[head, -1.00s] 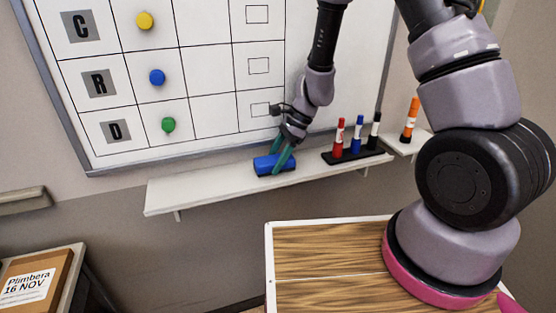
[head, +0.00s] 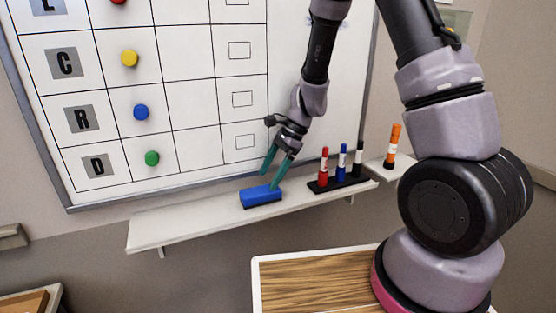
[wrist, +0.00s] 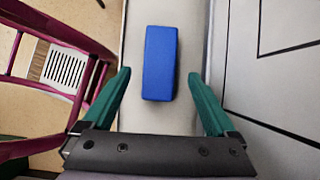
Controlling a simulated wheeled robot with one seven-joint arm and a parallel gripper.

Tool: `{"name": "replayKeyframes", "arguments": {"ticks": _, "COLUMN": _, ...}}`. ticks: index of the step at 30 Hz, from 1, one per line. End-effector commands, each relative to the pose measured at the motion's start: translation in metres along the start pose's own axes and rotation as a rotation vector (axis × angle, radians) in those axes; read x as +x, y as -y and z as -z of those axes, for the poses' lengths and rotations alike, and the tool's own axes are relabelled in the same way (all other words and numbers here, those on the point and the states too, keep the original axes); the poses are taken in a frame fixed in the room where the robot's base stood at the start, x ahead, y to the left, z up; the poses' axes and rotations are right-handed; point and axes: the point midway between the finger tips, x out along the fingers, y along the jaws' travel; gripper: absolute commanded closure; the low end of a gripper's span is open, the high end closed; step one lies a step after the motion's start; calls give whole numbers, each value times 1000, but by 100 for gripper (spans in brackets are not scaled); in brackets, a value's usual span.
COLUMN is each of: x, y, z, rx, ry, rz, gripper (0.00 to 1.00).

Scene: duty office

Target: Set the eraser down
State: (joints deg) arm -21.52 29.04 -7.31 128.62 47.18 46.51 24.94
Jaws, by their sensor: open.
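The blue eraser (head: 261,197) lies on the white shelf (head: 190,217) below the whiteboard. In the wrist view the eraser (wrist: 160,63) lies lengthwise between and a little beyond the fingertips, with clear gaps on both sides. My gripper (head: 273,174) is open, its green fingers just above the eraser in the head view. In the wrist view my gripper (wrist: 158,85) shows both fingers spread and holding nothing.
A black holder (head: 340,185) with red, blue and black markers stands on the shelf to the right. An orange marker (head: 392,146) stands farther right. The whiteboard (head: 200,85) with coloured magnets rises behind. The shelf's left part is clear.

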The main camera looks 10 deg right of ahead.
Motion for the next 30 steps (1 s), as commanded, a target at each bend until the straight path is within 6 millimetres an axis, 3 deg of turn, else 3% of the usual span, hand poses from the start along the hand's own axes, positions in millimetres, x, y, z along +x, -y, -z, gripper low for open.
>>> {"name": "replayKeyframes", "arguments": {"ticks": 6, "x": -42, "y": 1, "z": -1, "rx": -1, "ry": 1, "rz": 3, "gripper": 8}}
{"name": "replayKeyframes", "arguments": {"ticks": 16, "x": -64, "y": 0, "z": -1, "rx": -8, "ry": -1, "rz": 4, "gripper": 8}}
{"name": "replayKeyframes", "arguments": {"ticks": 19, "x": -79, "y": -2, "z": -5, "rx": -49, "ry": -7, "rz": 26, "gripper": 8}}
{"name": "replayKeyframes", "arguments": {"ticks": 23, "x": -124, "y": -12, "z": -14, "rx": -183, "ry": -37, "rz": 92, "gripper": 8}}
{"name": "replayKeyframes", "arguments": {"ticks": 30, "x": -224, "y": -59, "z": -30, "rx": -528, "ry": -196, "rz": 236, "gripper": 8}}
